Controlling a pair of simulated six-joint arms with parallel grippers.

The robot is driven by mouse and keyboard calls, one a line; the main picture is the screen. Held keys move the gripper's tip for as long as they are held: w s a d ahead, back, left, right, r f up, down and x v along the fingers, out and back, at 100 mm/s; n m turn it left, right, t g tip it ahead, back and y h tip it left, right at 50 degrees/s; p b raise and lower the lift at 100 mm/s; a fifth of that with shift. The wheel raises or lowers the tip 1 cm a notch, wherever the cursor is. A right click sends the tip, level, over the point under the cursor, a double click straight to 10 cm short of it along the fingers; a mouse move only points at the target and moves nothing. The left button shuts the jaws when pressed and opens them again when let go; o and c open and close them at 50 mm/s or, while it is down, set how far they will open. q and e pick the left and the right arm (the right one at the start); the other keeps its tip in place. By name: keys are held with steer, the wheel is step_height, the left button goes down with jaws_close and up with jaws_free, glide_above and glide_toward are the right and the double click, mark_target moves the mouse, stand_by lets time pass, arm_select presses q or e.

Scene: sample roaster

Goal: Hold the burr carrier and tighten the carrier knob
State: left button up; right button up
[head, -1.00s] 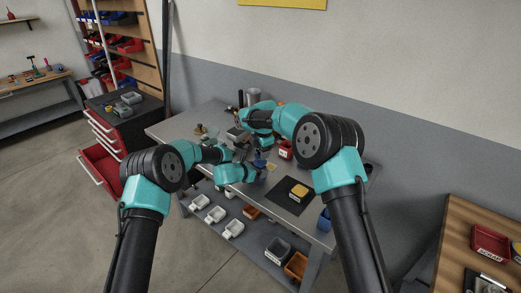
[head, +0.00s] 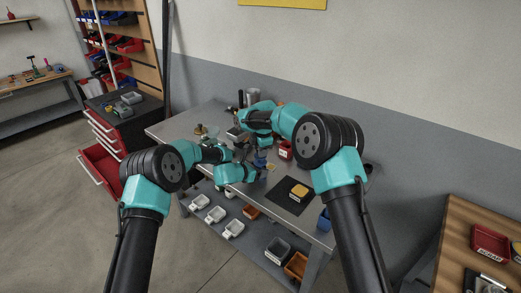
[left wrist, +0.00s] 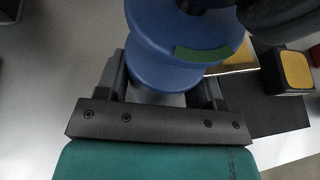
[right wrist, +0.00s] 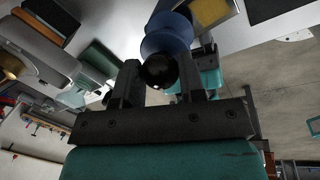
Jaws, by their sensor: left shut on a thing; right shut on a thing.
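The blue burr carrier (left wrist: 165,28) has stacked round discs and a green patch on its rim in the left wrist view. My left gripper (left wrist: 165,88) is shut on its lower part, one finger on each side. The black, round carrier knob (right wrist: 160,70) sits against the blue carrier (right wrist: 168,36) in the right wrist view. My right gripper (right wrist: 160,84) is shut on the knob from the opposite side to the left. In the head view the carrier (head: 260,163) is small and partly hidden between my grippers, above the bench.
The grey bench (head: 170,130) bears a dark mat (head: 285,205) with a yellow-topped block (head: 299,191) and a red bin (head: 285,150). Several white bins (head: 233,229) stand on the shelf below. A red drawer cabinet (head: 100,165) with an open drawer is at left.

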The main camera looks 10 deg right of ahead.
stand_by(0.3)
steer(key=o, duration=0.9)
steer(key=shift+r, duration=0.15)
steer(key=r, duration=0.3)
steer(key=s+r, duration=0.1)
steer(key=r, duration=0.3)
steer(key=s+r, duration=0.1)
steer(key=r, duration=0.3)
steer(key=shift+s+d+r, duration=0.1)
steer(key=shift+d+r, duration=0.15)
steer(key=shift+d, duration=0.05)
